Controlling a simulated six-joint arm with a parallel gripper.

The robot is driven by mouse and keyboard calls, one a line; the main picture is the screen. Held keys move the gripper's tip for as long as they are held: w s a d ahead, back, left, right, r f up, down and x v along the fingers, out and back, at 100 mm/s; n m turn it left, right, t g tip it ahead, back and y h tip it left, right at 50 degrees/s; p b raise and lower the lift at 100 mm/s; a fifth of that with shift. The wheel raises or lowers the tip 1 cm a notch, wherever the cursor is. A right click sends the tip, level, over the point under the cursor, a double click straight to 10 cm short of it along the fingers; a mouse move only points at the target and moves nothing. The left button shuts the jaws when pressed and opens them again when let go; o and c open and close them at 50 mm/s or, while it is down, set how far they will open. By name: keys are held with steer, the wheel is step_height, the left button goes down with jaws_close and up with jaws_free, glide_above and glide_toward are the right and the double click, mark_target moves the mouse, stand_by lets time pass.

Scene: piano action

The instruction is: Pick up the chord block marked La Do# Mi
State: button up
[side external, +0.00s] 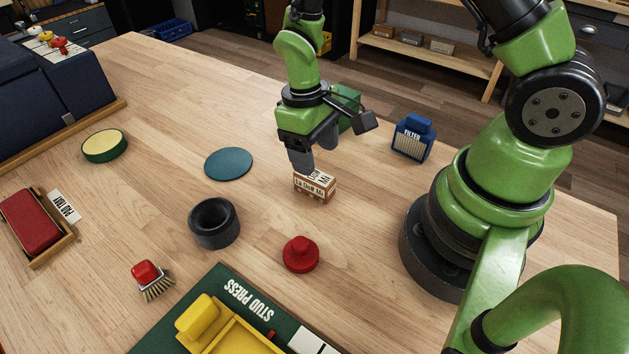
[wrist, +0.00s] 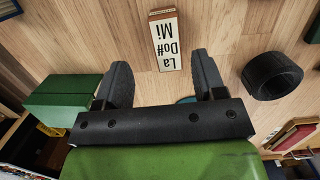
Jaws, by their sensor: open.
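The chord block (side external: 315,187) is a small brown block with a white label, standing on the wooden table left of my arm's base in the side view. In the wrist view the block (wrist: 166,41) shows its label "La Do# Mi" and lies ahead of and between the two fingers. My gripper (side external: 303,168) is just above the block in the side view, pointing down. In the wrist view my gripper (wrist: 161,72) has its dark fingers spread wide with nothing between them. From the side, the fingers hide a little of the block's upper edge.
A red knob (side external: 301,254), a black ring (side external: 214,223) and a blue disc (side external: 228,163) lie nearby. A blue filter box (side external: 412,138) stands to the right. A green box (wrist: 68,101) is beside the gripper. The green stud press mat (side external: 241,289) is at the front.

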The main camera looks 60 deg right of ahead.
mark_target(314, 183)
steer(key=f, duration=0.5)
steer(key=shift+s+a+f, duration=0.2)
steer(key=shift+a+f, duration=0.15)
steer(key=shift+a, duration=0.05)
steer(key=shift+c, duration=0.2)
steer(key=c, duration=1)
